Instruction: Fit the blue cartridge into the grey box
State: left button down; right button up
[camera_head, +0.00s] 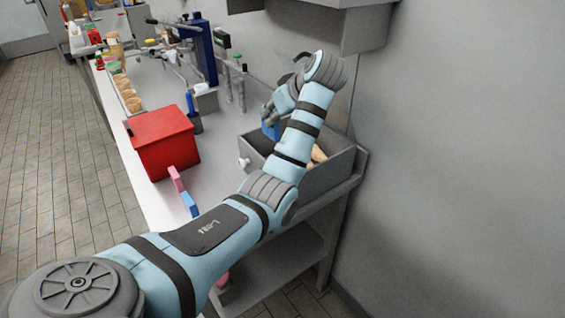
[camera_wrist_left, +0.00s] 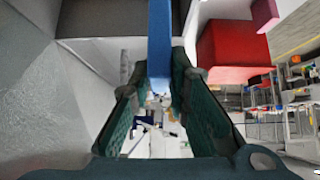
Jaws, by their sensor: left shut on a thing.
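My left gripper (camera_head: 269,114) is shut on the blue cartridge (camera_head: 272,131) and holds it over the back left side of the grey box (camera_head: 325,180). In the left wrist view the cartridge (camera_wrist_left: 160,40) is a long blue bar between the two dark green fingers. The grey box is open-topped, with a white knob on its left side, and my forearm covers part of it. I cannot tell whether the cartridge's lower end is inside the box or above it. My right gripper is not in view.
A red box (camera_head: 162,143) stands on the counter left of the grey box. A pink block (camera_head: 177,179) and a blue block (camera_head: 190,204) lie in front of it. Tan items (camera_head: 318,155) are in the grey box. A wall closes the right side.

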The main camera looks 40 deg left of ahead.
pick_arm(q)
jog(key=f, duration=0.4)
jog(key=d+f+b, duration=0.1)
jog(key=f, duration=0.4)
jog(key=d+f, duration=0.1)
jog(key=f, duration=0.4)
jog(key=shift+s, duration=0.15)
jog(key=shift+s+f, duration=0.15)
jog(key=shift+w+a+f, duration=0.2)
jog(key=shift+w+a, duration=0.05)
jog(key=c, duration=1.8)
grip_release()
jog(key=shift+w+a, duration=0.1)
jog(key=shift+w, duration=0.05)
jog(key=shift+o, duration=1.3)
jog(key=shift+r, duration=0.1)
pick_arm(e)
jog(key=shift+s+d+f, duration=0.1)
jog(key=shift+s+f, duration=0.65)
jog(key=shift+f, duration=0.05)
